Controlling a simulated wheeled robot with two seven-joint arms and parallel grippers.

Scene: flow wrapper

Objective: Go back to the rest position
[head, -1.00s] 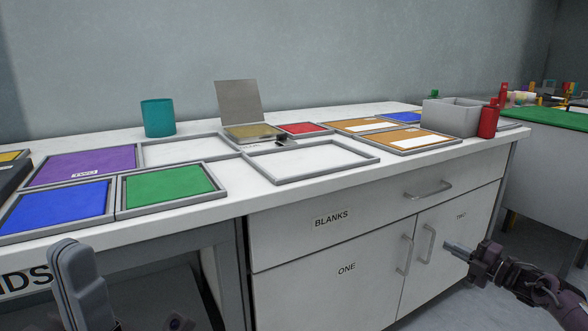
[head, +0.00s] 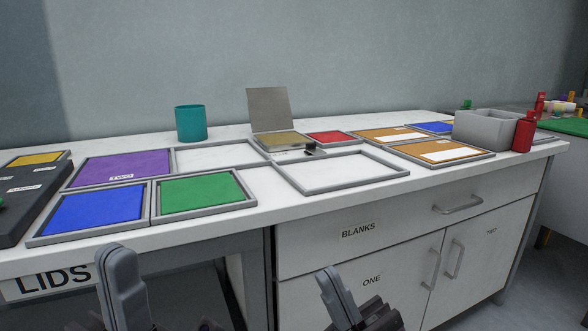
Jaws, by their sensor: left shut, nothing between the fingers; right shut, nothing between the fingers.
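My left gripper (head: 124,287) is at the bottom left of the head view, in front of the counter's lower edge by the LIDS label. It is shut and empty. My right gripper (head: 340,298) is at the bottom centre, in front of the cabinet door marked ONE. It is also shut and empty. Both grippers are below the worktop and apart from everything on it. The lower parts of both arms are cut off by the frame.
The white worktop (head: 240,224) carries coloured trays, an open metal-lidded box (head: 270,110), a teal cup (head: 191,123), a grey bin (head: 487,129) and a red bottle (head: 524,132). A drawer handle (head: 458,204) and door handles (head: 432,268) stick out on the cabinet front.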

